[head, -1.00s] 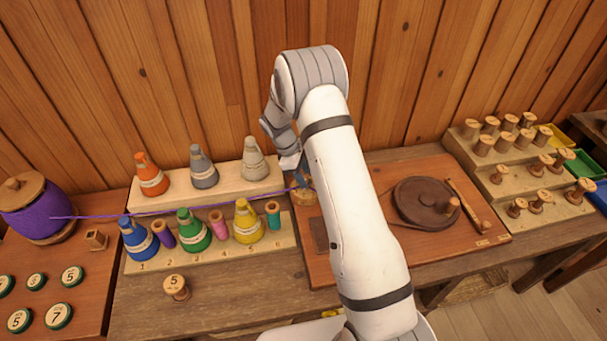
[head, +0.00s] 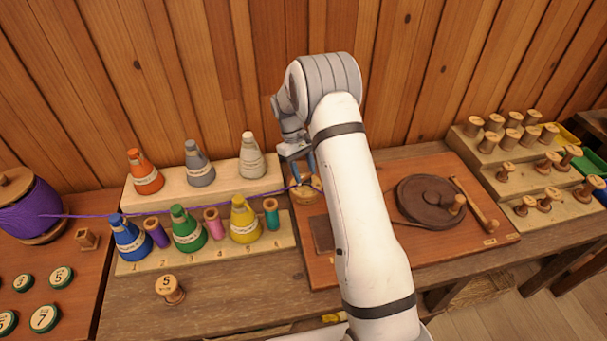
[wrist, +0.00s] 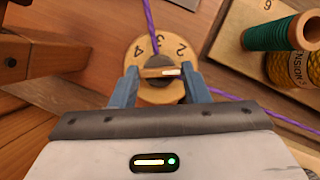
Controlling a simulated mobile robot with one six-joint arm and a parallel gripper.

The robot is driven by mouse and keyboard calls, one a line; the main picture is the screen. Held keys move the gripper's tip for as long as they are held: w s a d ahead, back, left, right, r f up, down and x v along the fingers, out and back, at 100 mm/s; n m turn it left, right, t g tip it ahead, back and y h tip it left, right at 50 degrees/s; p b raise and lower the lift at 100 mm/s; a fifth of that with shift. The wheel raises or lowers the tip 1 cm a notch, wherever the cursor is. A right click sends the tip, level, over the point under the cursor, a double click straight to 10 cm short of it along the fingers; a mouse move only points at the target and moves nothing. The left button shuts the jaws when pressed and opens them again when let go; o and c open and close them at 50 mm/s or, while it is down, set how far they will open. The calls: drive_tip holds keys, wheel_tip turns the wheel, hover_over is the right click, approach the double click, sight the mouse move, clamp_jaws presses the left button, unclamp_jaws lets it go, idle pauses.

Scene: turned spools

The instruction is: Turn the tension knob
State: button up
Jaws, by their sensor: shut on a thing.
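The tension knob (wrist: 160,72) is a round wooden dial with numbers around its face and a raised bar across it, seen from above in the wrist view. The numbers 2, 3 and 4 show on its far side. In the head view the knob (head: 306,194) sits on the left part of the winder board. My gripper (wrist: 160,86) has a blue-grey finger at each end of the bar and is shut on it. In the head view my gripper (head: 303,175) reaches down to the knob from behind. A purple thread (wrist: 149,28) runs over the dial.
A purple yarn drum (head: 35,215) stands at the left, its thread crossing to the knob. Cones and small spools stand on a stepped rack (head: 130,262) left of the knob. A brown crank wheel (head: 425,203) lies to the right. Wooden spools fill a stepped stand (head: 470,160) farther right.

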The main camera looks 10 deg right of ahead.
drive_tip(key=shift+w+r+m+y+b, duration=0.15)
drive_tip(key=shift+m+y+b, duration=0.25)
drive_tip(key=shift+m, duration=0.7)
drive_tip(key=o, duration=1)
drive_tip(key=b+v, duration=0.1)
drive_tip(key=v, duration=0.6)
drive_tip(key=shift+w+r, duration=0.2)
drive_tip(key=shift+r, duration=0.05)
